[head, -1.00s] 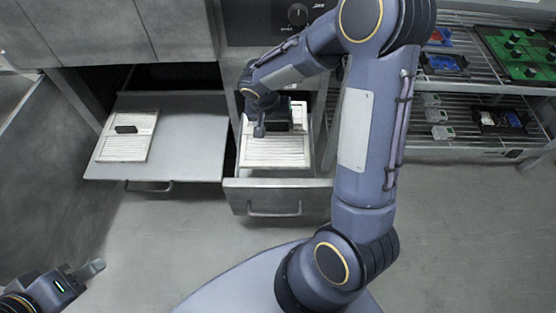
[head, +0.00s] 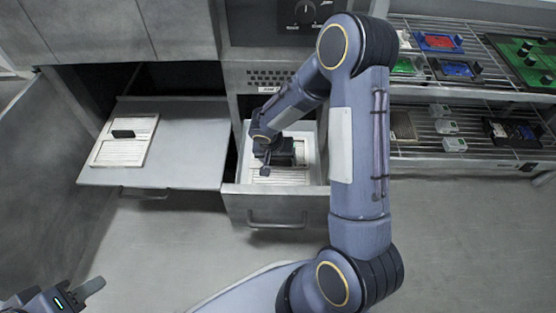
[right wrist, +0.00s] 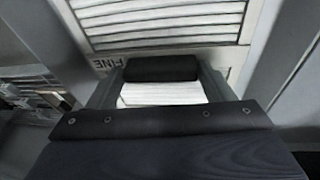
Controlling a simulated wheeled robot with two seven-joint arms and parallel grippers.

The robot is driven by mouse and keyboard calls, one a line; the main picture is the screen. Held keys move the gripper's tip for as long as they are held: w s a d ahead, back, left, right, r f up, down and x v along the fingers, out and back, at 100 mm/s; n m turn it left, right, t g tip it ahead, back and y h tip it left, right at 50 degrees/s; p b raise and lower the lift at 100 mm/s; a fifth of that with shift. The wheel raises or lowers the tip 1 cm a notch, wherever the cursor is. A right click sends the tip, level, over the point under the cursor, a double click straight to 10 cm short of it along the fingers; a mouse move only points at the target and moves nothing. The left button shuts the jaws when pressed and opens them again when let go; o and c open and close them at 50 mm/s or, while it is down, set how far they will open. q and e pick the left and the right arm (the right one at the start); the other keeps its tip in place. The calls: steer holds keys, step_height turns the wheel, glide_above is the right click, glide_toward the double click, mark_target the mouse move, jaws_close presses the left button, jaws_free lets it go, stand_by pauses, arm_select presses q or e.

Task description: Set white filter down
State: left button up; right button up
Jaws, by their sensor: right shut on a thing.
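A white slatted filter (head: 282,177) is in the open drawer at the centre of the head view, partly covered by my right gripper. My right gripper (head: 274,155) is over it, shut on its black handle. In the right wrist view the black handle (right wrist: 162,68) sits between the two fingers, and the white slatted filter (right wrist: 160,22) carries a "FINE" label. I cannot tell whether the filter rests on the drawer floor. My left gripper (head: 90,288) is at the bottom left, empty and far from the filter; its jaw opening does not show clearly.
Another pale slatted filter (head: 121,152) with a black handle lies on the pulled-out tray (head: 185,150) left of the drawer (head: 275,203). A wire shelf (head: 470,95) with coloured trays and small boxes stands at right. The floor in front is clear.

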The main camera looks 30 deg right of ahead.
steer(key=shift+f, duration=0.15)
steer(key=o, duration=1.3)
